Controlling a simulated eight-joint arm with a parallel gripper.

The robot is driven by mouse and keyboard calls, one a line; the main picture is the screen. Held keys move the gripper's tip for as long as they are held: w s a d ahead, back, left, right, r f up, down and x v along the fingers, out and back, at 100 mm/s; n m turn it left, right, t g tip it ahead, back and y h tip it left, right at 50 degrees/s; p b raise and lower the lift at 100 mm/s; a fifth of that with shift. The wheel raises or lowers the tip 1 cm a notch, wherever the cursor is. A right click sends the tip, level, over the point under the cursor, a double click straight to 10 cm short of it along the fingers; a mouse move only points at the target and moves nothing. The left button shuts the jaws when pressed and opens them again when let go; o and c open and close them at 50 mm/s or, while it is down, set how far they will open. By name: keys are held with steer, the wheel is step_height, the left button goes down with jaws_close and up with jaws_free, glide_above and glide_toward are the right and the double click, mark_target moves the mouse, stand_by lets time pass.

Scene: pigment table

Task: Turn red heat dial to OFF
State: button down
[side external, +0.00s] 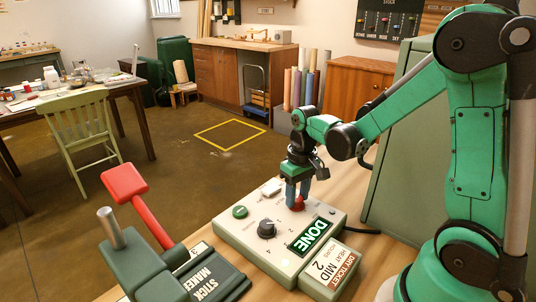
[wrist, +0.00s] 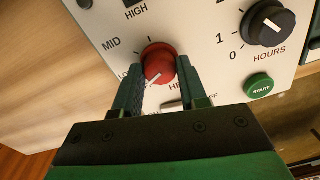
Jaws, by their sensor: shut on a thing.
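The red heat dial (wrist: 158,58) sits on the cream control panel (wrist: 205,25) in the wrist view. My gripper (wrist: 159,70) has one finger on each side of the dial and is shut on it. A white pointer line on the dial slants toward the lower left, on the LOW side; its exact setting is hard to tell. In the side view the red dial (side external: 298,205) is low between my fingertips.
The panel also has a black HOURS dial (wrist: 268,22), a green START button (wrist: 259,87) and a DONE display (side external: 311,236). A dry ticket card (side external: 330,268) reads heat MID, hours 2. A stick maker (side external: 195,280) with a red lever (side external: 150,215) stands at the left.

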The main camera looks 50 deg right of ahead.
mark_target(298, 197)
steer(key=shift+n, duration=2)
steer(key=shift+c, duration=2.4)
jaws_free()
steer(key=shift+d+r, duration=0.1)
steer(key=shift+r, duration=2.75)
